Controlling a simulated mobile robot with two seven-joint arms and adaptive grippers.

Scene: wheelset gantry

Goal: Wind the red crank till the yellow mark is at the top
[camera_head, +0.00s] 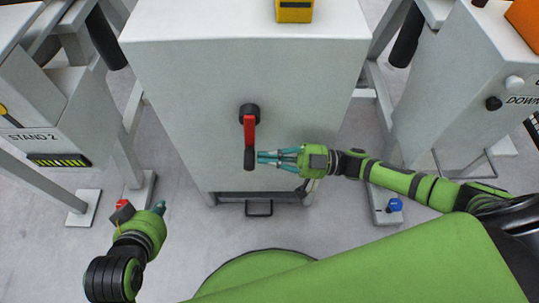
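The red crank (250,130) is on the front of the pale grey cabinet. Its arm hangs down from a dark round hub (249,111) and ends in a black handle (249,159) at the bottom. My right gripper (262,157) comes in from the right with its teal fingertips at the right side of the handle. I cannot tell whether they touch it or how far apart they are. My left gripper (160,207) is low on the left, away from the crank; its finger opening is unclear. I cannot make out a yellow mark on the crank.
A yellow block (294,10) sits on top of the cabinet (200,105). A stand labelled STAND 2 (35,136) is at left, and another grey cabinet (450,90) at right. A blue knob (394,205) is on a foot at lower right.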

